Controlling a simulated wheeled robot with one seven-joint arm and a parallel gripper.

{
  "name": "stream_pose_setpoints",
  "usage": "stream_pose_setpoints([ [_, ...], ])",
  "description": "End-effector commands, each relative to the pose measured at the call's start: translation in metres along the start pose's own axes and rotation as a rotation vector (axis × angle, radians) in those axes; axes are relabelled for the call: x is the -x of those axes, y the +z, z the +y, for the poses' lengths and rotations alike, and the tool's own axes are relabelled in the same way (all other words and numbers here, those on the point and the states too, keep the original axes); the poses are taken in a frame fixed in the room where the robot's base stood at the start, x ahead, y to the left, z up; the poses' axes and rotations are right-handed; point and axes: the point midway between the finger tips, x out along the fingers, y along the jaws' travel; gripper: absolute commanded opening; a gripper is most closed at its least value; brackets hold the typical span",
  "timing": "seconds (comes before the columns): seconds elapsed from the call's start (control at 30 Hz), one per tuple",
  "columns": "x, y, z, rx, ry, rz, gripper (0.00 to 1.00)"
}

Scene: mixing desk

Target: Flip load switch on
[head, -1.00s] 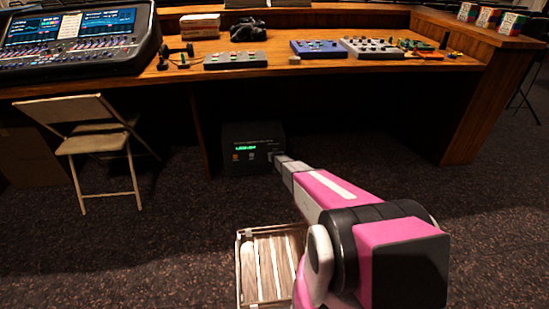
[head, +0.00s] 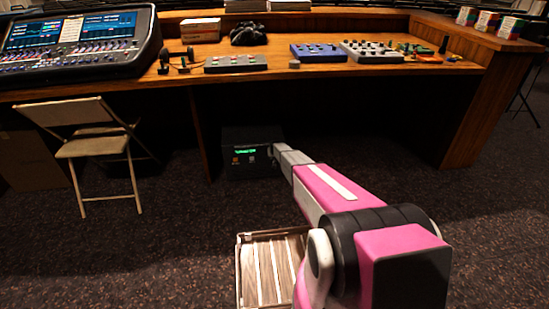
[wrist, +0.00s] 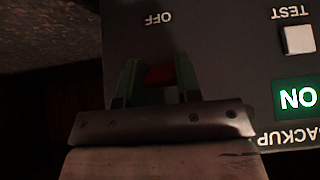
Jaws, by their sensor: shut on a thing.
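The black power unit (head: 236,169) stands on the floor under the desk, with a small green display on its front. In the wrist view its dark panel (wrist: 220,60) appears upside down, with OFF, TEST and BACKUP lettering and a lit green ON indicator (wrist: 297,98). The red load switch (wrist: 160,75) sits below the OFF label in that picture. My gripper (wrist: 157,88) has its green fingers on either side of the switch, shut on it. In the head view my gripper (head: 273,152) meets the unit's front right side; the switch is hidden there.
A folding chair (head: 93,146) stands to the left on the carpet. The wooden desk (head: 330,70) overhangs the unit, with a mixing console (head: 75,45) and several small devices on top. A slatted tray (head: 270,234) is beside my arm. Carpet to the right is clear.

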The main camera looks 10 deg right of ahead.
Motion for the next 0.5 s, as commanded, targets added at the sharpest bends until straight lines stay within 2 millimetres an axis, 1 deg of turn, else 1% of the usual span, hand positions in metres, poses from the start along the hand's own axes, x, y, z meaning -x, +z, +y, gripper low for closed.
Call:
stream_pose_setpoints([
  [0.27, -0.0003, 0.0007, 0.0001, 0.000, 0.000, -0.002, 0.08],
  [0.3, -0.0003, 0.0006, 0.0001, 0.000, 0.000, -0.002, 0.45],
  [0.33, -0.0004, 0.0006, 0.0001, 0.000, 0.000, -0.002, 0.55],
  [0.37, -0.0004, 0.0006, 0.0001, 0.000, 0.000, -0.002, 0.57],
  [0.5, -0.0003, 0.0003, 0.0001, 0.000, 0.000, -0.001, 0.57],
])
